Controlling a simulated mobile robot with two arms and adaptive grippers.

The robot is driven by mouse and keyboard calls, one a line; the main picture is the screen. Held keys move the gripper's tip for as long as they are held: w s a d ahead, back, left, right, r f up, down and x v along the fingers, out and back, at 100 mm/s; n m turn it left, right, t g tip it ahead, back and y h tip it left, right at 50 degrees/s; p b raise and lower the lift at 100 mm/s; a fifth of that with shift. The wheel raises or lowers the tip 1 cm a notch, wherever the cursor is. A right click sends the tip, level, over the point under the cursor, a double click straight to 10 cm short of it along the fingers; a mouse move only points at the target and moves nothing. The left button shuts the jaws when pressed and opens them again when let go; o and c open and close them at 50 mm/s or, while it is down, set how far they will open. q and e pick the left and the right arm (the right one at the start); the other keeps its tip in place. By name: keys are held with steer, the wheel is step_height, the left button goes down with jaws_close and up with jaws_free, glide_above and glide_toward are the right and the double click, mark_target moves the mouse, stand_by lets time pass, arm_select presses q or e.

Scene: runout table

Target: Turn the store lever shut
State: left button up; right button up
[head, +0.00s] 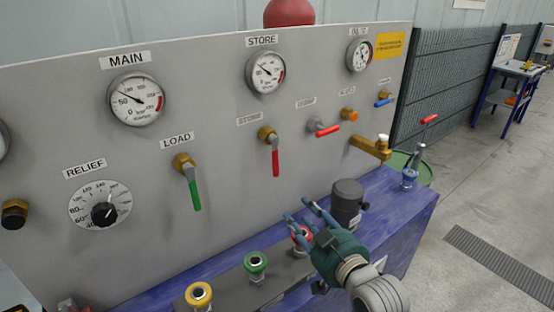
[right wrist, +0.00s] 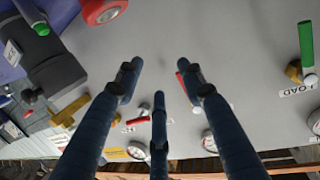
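The store lever (head: 275,160) is a red handle on a brass valve, set in the grey panel below the STORE gauge (head: 266,72). Its handle hangs almost straight down. In the right wrist view the red lever (right wrist: 182,84) shows partly, mostly hidden behind a finger. My right gripper (head: 303,208) is open and empty, below and to the right of the lever, with its fingers pointing up toward the panel. In the right wrist view its three fingers (right wrist: 160,75) are spread apart, touching nothing that I can see. My left gripper is not in view.
The green LOAD lever (head: 193,185) hangs down to the left. Another red lever (head: 327,130) lies sideways to the right. A dark cylinder (head: 346,202) and red, green (head: 255,264) and yellow (head: 199,294) ringed fittings stand on the ledge near my right gripper.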

steer(key=t+y, duration=0.1)
steer(key=t, duration=0.1)
glide_toward(277, 164)
steer(key=w, duration=0.1)
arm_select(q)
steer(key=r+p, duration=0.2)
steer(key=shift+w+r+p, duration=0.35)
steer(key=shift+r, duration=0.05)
arm_select(e)
steer(key=shift+n, duration=0.3)
steer(key=x, duration=1)
steer(key=shift+f, duration=0.35)
steer(key=shift+c, duration=0.5)
jaws_close()
